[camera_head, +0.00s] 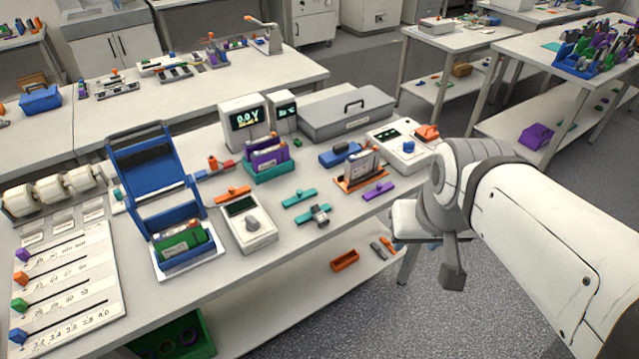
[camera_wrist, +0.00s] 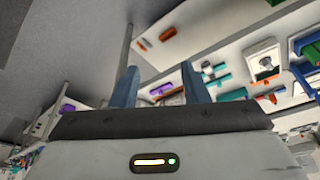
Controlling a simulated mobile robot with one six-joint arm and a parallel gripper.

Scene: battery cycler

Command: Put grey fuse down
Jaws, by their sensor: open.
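My gripper (camera_wrist: 160,80) is open, with its two blue fingers apart and nothing held between them. In the head view my arm comes in from the right and its end is beyond the table's right front edge; the fingertips are mostly hidden there. A small grey piece (camera_head: 320,214) lies against a teal strip on the table, and it also shows in the wrist view (camera_wrist: 207,67). Another slim grey piece (camera_head: 378,250) lies on the lower shelf beside an orange one. I cannot tell which of these is the grey fuse.
An orange holder with upright cards (camera_head: 344,184) and a purple strip (camera_head: 378,190) stand near the table's right front. Floor is clear below my arm.

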